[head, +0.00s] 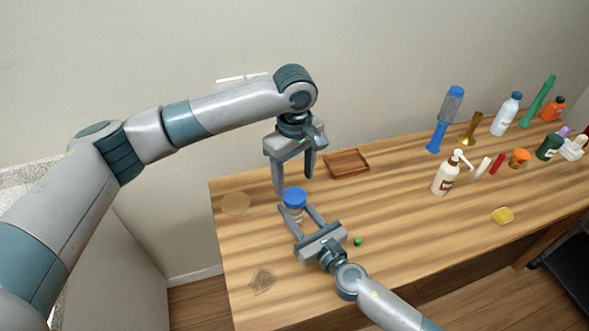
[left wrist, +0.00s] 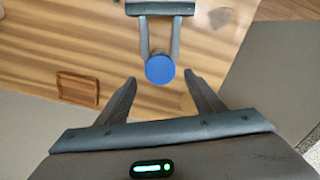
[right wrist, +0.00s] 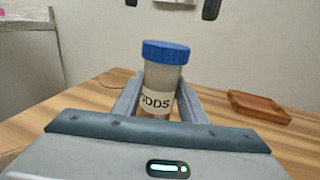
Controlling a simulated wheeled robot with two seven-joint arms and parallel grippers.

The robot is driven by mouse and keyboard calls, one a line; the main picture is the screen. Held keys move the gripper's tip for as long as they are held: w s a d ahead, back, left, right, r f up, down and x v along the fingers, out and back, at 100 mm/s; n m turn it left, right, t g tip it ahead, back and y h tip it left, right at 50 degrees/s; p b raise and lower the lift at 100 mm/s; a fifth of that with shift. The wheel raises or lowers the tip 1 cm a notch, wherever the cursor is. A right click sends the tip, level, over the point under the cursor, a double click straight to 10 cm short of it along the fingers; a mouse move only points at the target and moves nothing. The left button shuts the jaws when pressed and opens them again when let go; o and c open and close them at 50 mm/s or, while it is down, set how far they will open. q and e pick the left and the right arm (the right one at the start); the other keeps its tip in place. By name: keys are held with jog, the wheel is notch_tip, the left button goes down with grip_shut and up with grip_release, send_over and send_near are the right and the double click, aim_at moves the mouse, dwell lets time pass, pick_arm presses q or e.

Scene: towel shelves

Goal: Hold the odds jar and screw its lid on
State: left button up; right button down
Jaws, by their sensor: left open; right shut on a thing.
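The odds jar (right wrist: 158,88) stands upright, a clear jar with a white label, between the fingers of my right gripper (head: 306,221), which is shut on it. The blue lid (head: 294,195) sits on top of the jar; whether it is screwed tight I cannot tell. The lid also shows from above in the left wrist view (left wrist: 160,69) and from the side in the right wrist view (right wrist: 166,52). My left gripper (head: 294,186) is open and empty, pointing down above the lid, with its fingers apart from it.
A wooden tray (head: 347,163) lies behind the jar. A round tan disc (head: 236,203) and a square mat (head: 263,281) lie to the left. A small green thing (head: 358,241) lies near my right gripper. Several bottles, including a pump bottle (head: 446,178), stand at the right.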

aim_at(294, 195)
pick_arm(q)
jog(key=shift+f, duration=2.6)
